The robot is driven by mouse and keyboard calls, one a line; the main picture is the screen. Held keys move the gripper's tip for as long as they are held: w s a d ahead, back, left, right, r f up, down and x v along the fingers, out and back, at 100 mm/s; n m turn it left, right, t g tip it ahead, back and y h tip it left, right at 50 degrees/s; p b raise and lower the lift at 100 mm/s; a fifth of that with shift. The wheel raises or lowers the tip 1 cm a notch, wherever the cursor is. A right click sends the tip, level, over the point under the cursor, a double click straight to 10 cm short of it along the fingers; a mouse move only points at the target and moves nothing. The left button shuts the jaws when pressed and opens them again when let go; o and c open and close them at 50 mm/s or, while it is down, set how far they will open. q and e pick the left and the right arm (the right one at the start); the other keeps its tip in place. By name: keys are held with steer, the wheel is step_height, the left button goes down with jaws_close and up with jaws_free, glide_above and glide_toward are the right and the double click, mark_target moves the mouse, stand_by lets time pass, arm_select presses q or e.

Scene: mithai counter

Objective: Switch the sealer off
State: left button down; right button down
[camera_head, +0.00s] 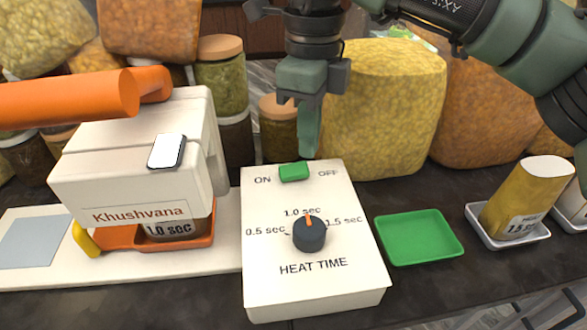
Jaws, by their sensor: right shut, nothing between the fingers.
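The sealer (130,145) is a white body marked "Khushvana" with an orange handle (65,97), standing at the left. Its white control box (310,285) stands to the right of it. A green switch (294,172) sits on the box's top edge between the printed words ON and OFF. I cannot tell which way it is tilted. Below it, a dark knob (309,233) has its orange pointer towards 1.0 sec. My right gripper (309,152) is shut and empty, pointing down just above and behind the switch, nearer its OFF side. My left gripper is out of view.
A pouch (168,229) marked 1.0 sec is under the sealer. A green tray (418,238) lies right of the box. A yellow pouch (527,197) rests on a white tray (510,239) farther right. Jars (221,75) and large yellow bags (384,105) line the back.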

steer(key=shift+f+b, duration=1.15)
steer(key=shift+f, duration=0.35)
stand_by(0.7)
steer(key=shift+r, duration=0.1)
steer(key=shift+r+p, duration=0.9)
steer(key=shift+r, duration=0.25)
steer(key=shift+r+p, duration=1.7)
steer(key=shift+r, duration=0.7)
steer(key=shift+f, duration=0.15)
